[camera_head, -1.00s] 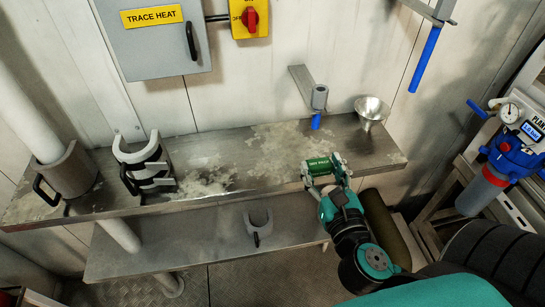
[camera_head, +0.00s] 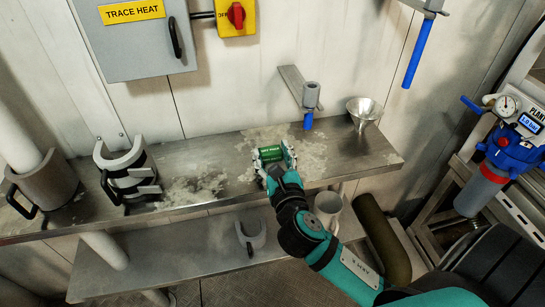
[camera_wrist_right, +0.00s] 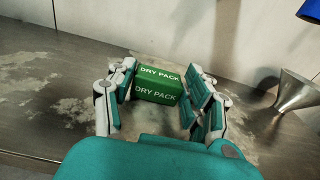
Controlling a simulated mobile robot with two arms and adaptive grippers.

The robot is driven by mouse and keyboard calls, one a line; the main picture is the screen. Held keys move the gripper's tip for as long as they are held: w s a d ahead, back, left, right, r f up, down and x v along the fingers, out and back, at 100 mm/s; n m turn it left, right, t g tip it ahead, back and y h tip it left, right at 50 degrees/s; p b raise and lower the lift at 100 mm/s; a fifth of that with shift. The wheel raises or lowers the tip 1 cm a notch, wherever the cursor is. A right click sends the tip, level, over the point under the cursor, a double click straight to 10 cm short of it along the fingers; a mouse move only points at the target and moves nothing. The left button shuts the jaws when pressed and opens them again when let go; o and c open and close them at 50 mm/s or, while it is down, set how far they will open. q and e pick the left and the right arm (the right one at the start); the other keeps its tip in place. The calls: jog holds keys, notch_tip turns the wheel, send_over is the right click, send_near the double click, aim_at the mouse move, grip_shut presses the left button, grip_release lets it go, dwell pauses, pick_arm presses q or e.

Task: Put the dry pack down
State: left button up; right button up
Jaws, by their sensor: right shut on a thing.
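The dry pack (camera_head: 270,153) is a small green block with white lettering. It also shows in the right wrist view (camera_wrist_right: 157,86), between the two fingers of my right gripper (camera_head: 272,157). The right gripper is shut on it, one finger on each side. The pack is over the upper metal shelf (camera_head: 345,155), near its middle; I cannot tell whether its underside touches the shelf. In the right wrist view my right gripper (camera_wrist_right: 160,98) points toward the wall. My left gripper is not in view.
A metal funnel (camera_head: 364,110) stands at the shelf's right. A wall bracket with a blue-tipped nozzle (camera_head: 309,105) hangs just right of the pack. Grey clamp shells (camera_head: 128,175) stand at the left. A loose shell (camera_head: 251,236) lies on the lower shelf. Pale residue patches cover parts of the upper shelf.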

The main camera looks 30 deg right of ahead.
jog(key=o, duration=1.1)
jog(key=shift+f, duration=0.15)
jog(key=shift+o, duration=0.2)
jog(key=shift+r, duration=0.2)
jog(key=shift+s+a+f, duration=0.1)
jog(key=shift+s, duration=0.3)
jog(key=b+v, duration=0.1)
jog(key=v, duration=1)
